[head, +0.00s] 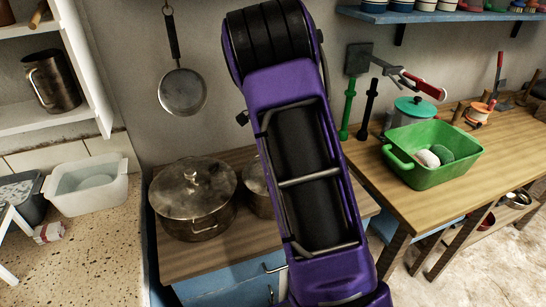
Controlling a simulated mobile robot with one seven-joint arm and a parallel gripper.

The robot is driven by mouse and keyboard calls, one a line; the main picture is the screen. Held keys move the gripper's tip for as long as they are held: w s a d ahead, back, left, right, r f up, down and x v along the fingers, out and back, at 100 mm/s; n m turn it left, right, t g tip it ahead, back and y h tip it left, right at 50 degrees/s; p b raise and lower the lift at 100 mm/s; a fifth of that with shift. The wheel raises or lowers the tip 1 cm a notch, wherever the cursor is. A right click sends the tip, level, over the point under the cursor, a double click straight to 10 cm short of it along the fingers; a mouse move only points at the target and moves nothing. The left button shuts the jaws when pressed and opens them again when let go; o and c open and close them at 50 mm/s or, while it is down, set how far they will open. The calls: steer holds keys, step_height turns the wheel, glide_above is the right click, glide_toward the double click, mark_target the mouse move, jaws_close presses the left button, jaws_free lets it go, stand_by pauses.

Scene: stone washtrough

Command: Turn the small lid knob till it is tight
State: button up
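A large dull metal pot (195,213) stands on the wooden counter left of centre, with its lid (212,182) on and a small knob (191,176) at the lid's middle. A second, smaller pot (257,192) stands behind my purple arm, which hides most of it. Which knob is the small one, and whether any is loose, I cannot tell. My gripper does not show; only my arm crosses the middle of the view.
A green basin (432,160) with a white and a green item stands on the right table (407,196). A pan (183,92) hangs on the wall. White shelves, a white tub (90,190) and a metal jug (53,82) are at left. Bare counter shows in front of the pots.

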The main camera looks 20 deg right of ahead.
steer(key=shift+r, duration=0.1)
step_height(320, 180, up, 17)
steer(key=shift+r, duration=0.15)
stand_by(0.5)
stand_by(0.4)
